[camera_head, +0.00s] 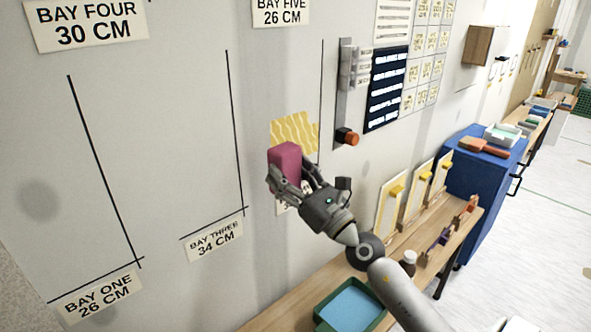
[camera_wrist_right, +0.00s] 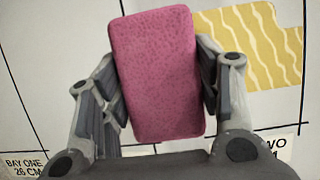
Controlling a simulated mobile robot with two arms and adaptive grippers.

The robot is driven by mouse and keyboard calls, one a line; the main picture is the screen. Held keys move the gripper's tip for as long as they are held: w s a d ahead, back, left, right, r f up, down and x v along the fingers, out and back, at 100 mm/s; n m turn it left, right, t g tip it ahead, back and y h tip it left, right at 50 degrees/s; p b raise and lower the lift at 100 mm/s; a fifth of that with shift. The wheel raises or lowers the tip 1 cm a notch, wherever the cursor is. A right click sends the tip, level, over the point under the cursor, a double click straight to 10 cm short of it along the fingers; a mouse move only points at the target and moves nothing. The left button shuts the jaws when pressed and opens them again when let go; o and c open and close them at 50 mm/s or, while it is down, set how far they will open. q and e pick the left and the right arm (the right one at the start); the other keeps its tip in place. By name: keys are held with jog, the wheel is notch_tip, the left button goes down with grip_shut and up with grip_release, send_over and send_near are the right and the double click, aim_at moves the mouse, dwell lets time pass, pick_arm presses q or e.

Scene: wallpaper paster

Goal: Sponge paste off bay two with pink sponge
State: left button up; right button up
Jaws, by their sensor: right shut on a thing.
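My right gripper (camera_head: 288,180) is shut on the pink sponge (camera_head: 284,157) and holds it up at the wall. In the right wrist view the sponge (camera_wrist_right: 155,75) stands upright between the fingers. A yellow streaked paste patch (camera_head: 296,131) is on the wall above and to the right of the sponge; it also shows in the right wrist view (camera_wrist_right: 252,45). The sponge overlaps its lower left in the head view; I cannot tell whether they touch. A label (camera_wrist_right: 279,147) ending in "WO" is partly hidden below the patch. My left gripper is not in view.
A wooden bench (camera_head: 300,303) runs along the wall below, with a green tray (camera_head: 350,305) of blue content and a small brown bottle (camera_head: 408,262). An orange-red knob (camera_head: 347,137) juts from the wall right of the patch. A blue cabinet (camera_head: 478,185) stands further right.

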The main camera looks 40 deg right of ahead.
jog(key=shift+s+d+h, duration=0.15)
jog(key=shift+d+h, duration=0.25)
jog(key=shift+d, duration=0.3)
jog(key=shift+s, duration=0.1)
jog(key=shift+w+a+r, duration=0.1)
jog(key=shift+w, duration=0.45)
jog(key=shift+w+a, duration=0.2)
jog(key=shift+w, duration=2.45)
jog(key=shift+w+a, duration=0.1)
jog(key=shift+w, duration=1.15)
